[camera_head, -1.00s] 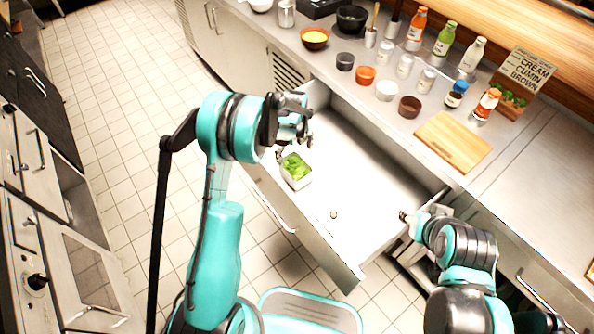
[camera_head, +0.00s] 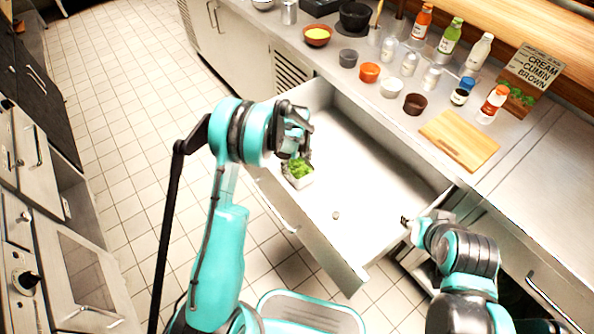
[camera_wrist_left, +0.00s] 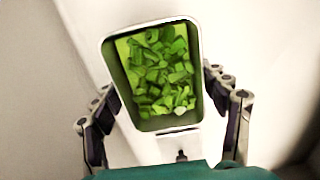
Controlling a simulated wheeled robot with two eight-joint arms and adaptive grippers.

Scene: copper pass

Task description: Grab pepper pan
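The pepper pan (camera_head: 298,180) is a small, light metal pan of chopped green pieces. It sits in the open drawer at its left end, near the front wall. My left gripper (camera_head: 297,150) is just above it, pointing down, and covers its back part in the head view. In the left wrist view the pan (camera_wrist_left: 196,75) lies between the spread fingers of the left gripper (camera_wrist_left: 160,92), one on each side. The left gripper is open. My right gripper (camera_head: 405,220) is by the drawer's right end, small in view; its fingers are unclear.
The drawer (camera_head: 375,160) is otherwise mostly bare, with a small round knob-like spot (camera_head: 336,215) on its floor. The counter behind holds bowls, small cups, bottles, a wooden board (camera_head: 460,140) and a lettered sign (camera_head: 533,68). The tiled floor at left is clear.

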